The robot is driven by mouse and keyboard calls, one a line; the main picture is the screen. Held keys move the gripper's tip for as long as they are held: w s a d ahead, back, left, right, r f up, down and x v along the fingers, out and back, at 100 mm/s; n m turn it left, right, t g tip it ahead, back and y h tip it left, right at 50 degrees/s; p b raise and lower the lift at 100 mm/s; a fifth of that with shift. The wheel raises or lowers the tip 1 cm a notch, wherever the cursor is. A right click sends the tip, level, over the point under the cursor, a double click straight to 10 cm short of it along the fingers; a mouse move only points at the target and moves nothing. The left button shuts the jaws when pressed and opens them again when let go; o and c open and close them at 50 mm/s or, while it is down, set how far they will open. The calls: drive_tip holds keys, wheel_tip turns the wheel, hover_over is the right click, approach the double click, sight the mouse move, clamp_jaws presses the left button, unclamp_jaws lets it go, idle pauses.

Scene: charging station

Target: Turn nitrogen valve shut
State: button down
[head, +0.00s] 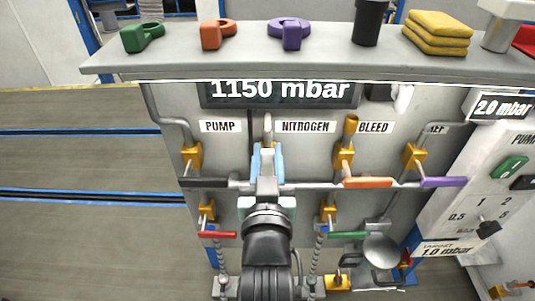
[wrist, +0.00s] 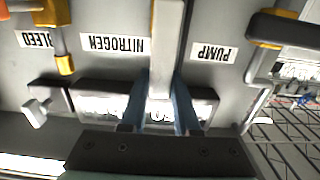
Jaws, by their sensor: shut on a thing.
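The white NITROGEN label (head: 305,126) is at the middle of the panel, right of my gripper (head: 267,162). It shows upside down in the wrist view (wrist: 114,44). A pale grey lever (wrist: 166,45) sits between the NITROGEN and PUMP labels in the wrist view. The blue fingers of my gripper (wrist: 160,112) are closed on it from both sides. It appears to be the nitrogen valve's handle. In the head view my gripper and arm hide most of this valve, so its handle angle is hard to tell.
The display (head: 280,90) above reads 1150 mbar. A black-handled valve (head: 208,182) is left, under PUMP (head: 220,126). Orange-handled (head: 367,182) and purple-handled (head: 442,182) valves are right. Red (head: 217,234) and green (head: 348,234) handles are below. Loose items line the shelf (head: 180,59).

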drive_tip(key=shift+d, duration=0.15)
drive_tip(key=d+f+m, duration=0.1)
drive_tip(key=d+m, duration=0.1)
drive_tip(key=m, duration=0.2)
drive_tip(key=d+f+m+b, duration=0.1)
drive_tip(key=d+f+m, duration=0.1)
drive_tip(key=m, duration=0.3)
drive_tip(key=d+f+m, duration=0.1)
drive_tip(key=d+m, duration=0.1)
drive_tip(key=m, duration=0.2)
drive_tip(key=shift+d+f+m+b, duration=0.15)
drive_tip(key=shift+f+m+b, duration=0.05)
drive_tip(key=shift+m+b, duration=0.15)
drive_tip(key=shift+d+f+m+p, duration=0.15)
drive_tip(key=shift+f+m, duration=0.5)
drive_tip(key=shift+m, duration=0.45)
drive_tip(key=shift+d+f+m+p, duration=0.15)
drive_tip(key=shift+f+m, duration=0.5)
drive_tip(key=shift+m, duration=0.4)
drive_tip(key=shift+a, duration=0.1)
drive_tip(key=c, duration=0.6)
unclamp_jaws()
drive_tip(key=shift+c, duration=0.2)
